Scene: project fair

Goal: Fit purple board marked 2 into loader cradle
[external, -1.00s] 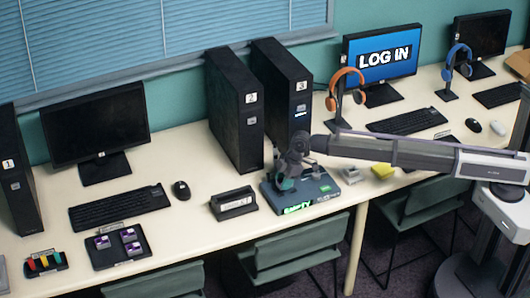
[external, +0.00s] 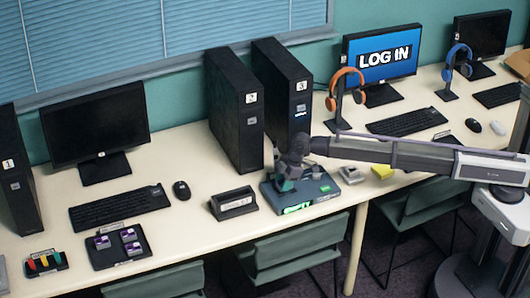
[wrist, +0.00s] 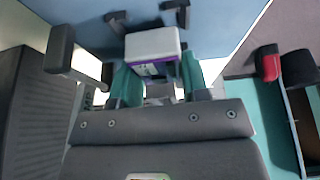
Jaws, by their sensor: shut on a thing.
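The purple board (wrist: 152,68) shows as a pale block with a purple edge in the wrist view; its number is not readable. My gripper (wrist: 158,82), with teal fingers, is shut on it. In the external view my gripper (external: 285,184) is low over the left part of the loader (external: 312,193), a blue-grey box with green lights on its front. The board is hidden there. In the wrist view the board is close to dark brackets (wrist: 117,21) on the loader's blue surface (wrist: 222,25). I cannot tell whether it is seated between them.
A black tray (external: 104,262) with several purple boards lies at the left. A dark holder (external: 233,203) stands just left of the loader, and black towers (external: 238,120) stand behind.

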